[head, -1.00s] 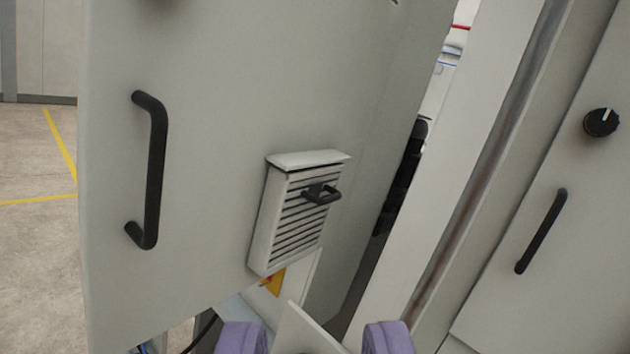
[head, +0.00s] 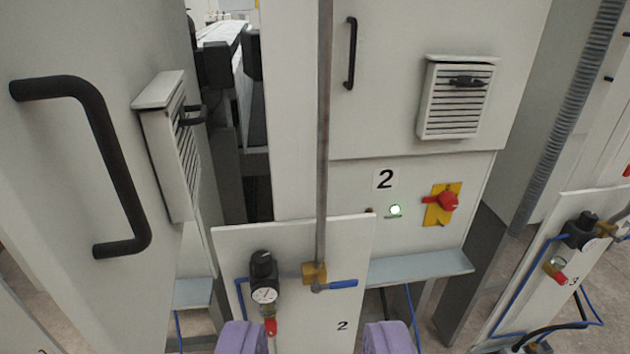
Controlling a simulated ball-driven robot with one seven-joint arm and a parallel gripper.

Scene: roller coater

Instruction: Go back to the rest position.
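My gripper (head: 317,340) shows at the bottom edge of the head view as two purple fingers set well apart. It is open, and I see nothing held between them. Behind and above the fingers is a white panel (head: 345,245) marked 2, with a black regulator and gauge (head: 264,280) and a blue-handled valve (head: 335,285). The fingers do not visibly grip any of it.
A grey door (head: 50,190) with a large black handle (head: 115,165) stands close on the left. A second valve panel (head: 540,270) is at right. Floor shows at lower right.

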